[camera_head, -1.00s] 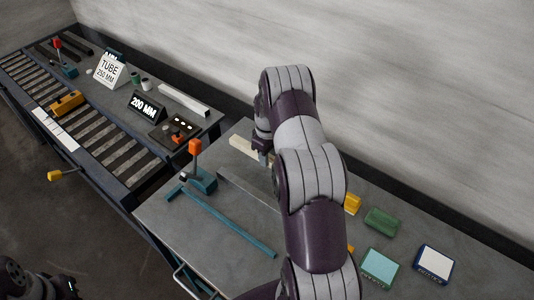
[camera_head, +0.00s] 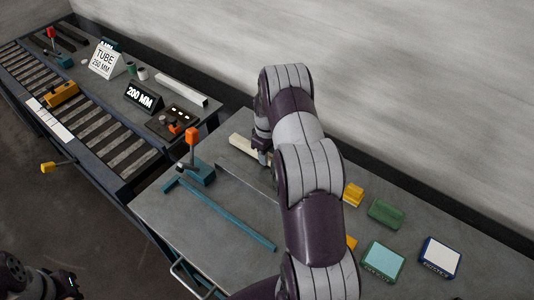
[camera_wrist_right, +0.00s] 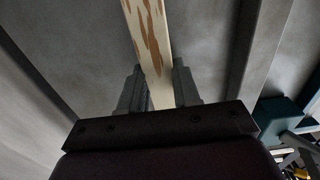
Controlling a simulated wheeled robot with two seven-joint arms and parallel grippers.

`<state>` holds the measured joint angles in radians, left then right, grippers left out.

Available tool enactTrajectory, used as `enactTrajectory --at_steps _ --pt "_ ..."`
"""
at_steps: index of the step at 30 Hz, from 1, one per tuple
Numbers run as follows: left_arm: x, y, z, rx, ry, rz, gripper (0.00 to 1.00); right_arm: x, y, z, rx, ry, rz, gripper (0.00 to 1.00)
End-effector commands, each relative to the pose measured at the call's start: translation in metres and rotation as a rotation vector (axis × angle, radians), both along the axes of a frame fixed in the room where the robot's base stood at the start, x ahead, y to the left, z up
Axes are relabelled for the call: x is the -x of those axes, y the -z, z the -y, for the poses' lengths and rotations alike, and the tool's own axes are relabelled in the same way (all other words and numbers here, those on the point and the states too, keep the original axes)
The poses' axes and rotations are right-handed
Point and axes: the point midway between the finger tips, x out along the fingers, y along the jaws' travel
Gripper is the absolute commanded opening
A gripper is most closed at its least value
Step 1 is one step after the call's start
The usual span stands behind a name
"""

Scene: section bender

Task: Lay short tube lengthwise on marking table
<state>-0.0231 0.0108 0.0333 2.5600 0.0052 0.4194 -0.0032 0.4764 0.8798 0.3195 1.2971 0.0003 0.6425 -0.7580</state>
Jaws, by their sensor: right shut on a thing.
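The short tube (camera_head: 242,145) is a pale cream bar over the far side of the grey marking table (camera_head: 205,240). My right gripper (camera_head: 263,158) is shut on it; the arm hides its right part. In the right wrist view the tube (camera_wrist_right: 148,40), with brown patches, runs between the two fingers of the gripper (camera_wrist_right: 160,90). I cannot tell whether the tube touches the tabletop. My left gripper (camera_head: 68,284) shows only partly at the bottom left, away from the tube, and its jaws are unclear.
A teal square (camera_head: 225,214) and a teal block with an orange knob (camera_head: 200,172) lie on the table's left half. Yellow and green blocks (camera_head: 385,213) and two small trays (camera_head: 440,261) are at right. A roller bench (camera_head: 105,150) stands left.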

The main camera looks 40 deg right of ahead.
Motion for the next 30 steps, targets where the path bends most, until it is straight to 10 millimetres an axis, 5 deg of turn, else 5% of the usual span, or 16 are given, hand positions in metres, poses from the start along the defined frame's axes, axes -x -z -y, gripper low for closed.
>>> enactTrajectory --at_steps 8,9,12,22,30 --pt "0.0 0.005 0.0 0.0 0.0 0.0 0.0 -0.001 0.006 0.0 0.001 0.0 0.001 0.0" --pt "0.0 0.005 0.0 0.0 0.0 0.0 0.0 -0.001 0.006 0.0 0.001 0.0 0.001 0.35" --pt "0.0 0.004 0.0 0.0 0.0 0.0 0.0 -0.001 0.005 0.0 0.001 0.0 0.001 0.61" --pt "0.0 0.006 0.0 0.0 0.0 0.0 0.0 0.0 0.001 0.0 0.001 0.0 0.001 0.61" --pt "0.0 0.02 0.0 0.0 0.0 0.0 0.0 -0.001 -0.064 0.0 0.003 0.0 0.006 0.61"
